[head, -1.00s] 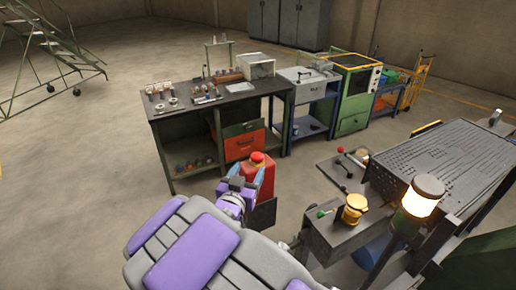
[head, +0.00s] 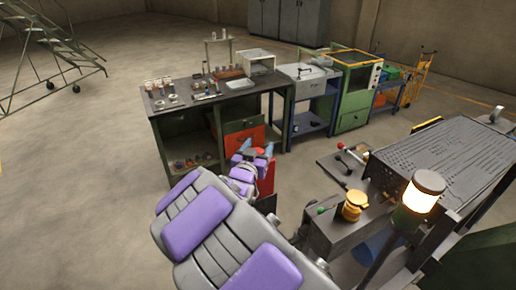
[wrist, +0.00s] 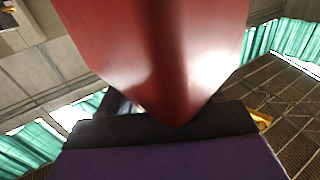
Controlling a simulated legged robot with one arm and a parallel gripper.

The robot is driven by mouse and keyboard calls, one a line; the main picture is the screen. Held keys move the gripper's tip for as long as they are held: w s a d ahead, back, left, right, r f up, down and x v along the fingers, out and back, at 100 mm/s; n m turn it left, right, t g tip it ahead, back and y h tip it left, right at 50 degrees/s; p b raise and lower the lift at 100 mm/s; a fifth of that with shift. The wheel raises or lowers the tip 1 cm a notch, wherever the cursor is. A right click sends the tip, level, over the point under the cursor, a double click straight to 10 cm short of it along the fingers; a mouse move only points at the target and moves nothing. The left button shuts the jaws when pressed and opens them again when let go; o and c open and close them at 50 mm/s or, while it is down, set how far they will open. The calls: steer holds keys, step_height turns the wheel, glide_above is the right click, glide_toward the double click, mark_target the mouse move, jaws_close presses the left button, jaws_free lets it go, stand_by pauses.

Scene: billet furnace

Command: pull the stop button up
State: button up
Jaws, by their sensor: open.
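In the head view, the red stop post (head: 267,172) stands in front of the workbench, mostly hidden behind my arm and gripper. A small bit of red, which looks like the stop button (head: 257,152), shows between the blue fingertips of my gripper (head: 256,149). The gripper is open, with one finger on each side of that red. I cannot tell whether the fingers touch it. In the wrist view, a large smooth red surface (wrist: 165,50) fills the middle, very close; its edge lies against the dark part of my wrist in the picture.
The green workbench (head: 205,97) with tools and an orange drawer is just behind the post.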

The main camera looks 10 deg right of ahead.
jaws_close()
stand_by(0.6)
